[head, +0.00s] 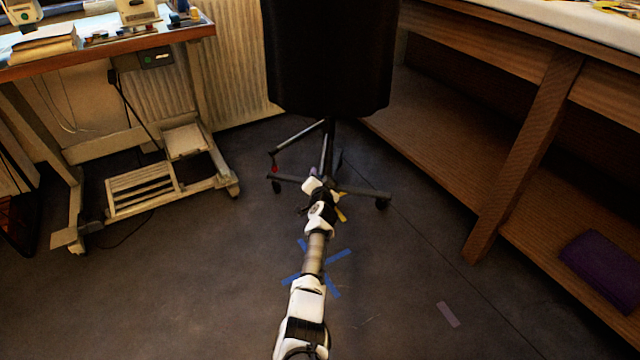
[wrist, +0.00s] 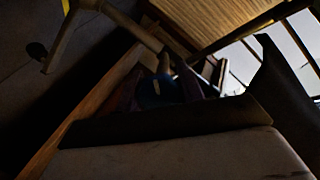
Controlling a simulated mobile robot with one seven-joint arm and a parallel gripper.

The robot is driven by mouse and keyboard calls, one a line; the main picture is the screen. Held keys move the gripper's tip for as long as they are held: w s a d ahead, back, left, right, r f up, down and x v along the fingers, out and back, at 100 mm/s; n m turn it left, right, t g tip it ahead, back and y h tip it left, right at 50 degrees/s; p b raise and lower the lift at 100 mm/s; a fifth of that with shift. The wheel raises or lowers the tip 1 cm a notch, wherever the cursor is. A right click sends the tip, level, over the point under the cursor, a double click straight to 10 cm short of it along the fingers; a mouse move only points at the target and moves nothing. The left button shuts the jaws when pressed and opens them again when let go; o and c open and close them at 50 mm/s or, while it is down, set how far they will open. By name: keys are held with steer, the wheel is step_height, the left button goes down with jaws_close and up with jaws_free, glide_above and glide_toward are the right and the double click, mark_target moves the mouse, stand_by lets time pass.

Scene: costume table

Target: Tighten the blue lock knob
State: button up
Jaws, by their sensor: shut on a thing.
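My gripper (head: 313,184) is at the far end of my outstretched arm, low at the black chair's base, in the head view. In the dim wrist view my gripper (wrist: 165,75) has its fingers closed around a dark blue rounded thing, which looks like the blue lock knob (wrist: 153,91). Only part of the knob shows between the fingers, and its turn angle cannot be told. In the head view the knob is hidden behind my gripper. The black office chair (head: 328,55) stands upright on its legs, with a small red part on a lever at the left.
A sewing-machine table (head: 110,48) with a pedal frame stands at the left. A wooden workbench (head: 525,150) with a low shelf is at the right, holding a purple folded cloth (head: 604,267). Blue tape (head: 338,257) marks the open floor around my arm. A radiator is behind.

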steer(key=shift+m+y+b, duration=0.3)
steer(key=shift+m+b, duration=0.25)
steer(key=shift+m, duration=0.05)
steer(key=shift+r, duration=0.1)
steer(key=o, duration=1)
steer(key=shift+s, duration=0.15)
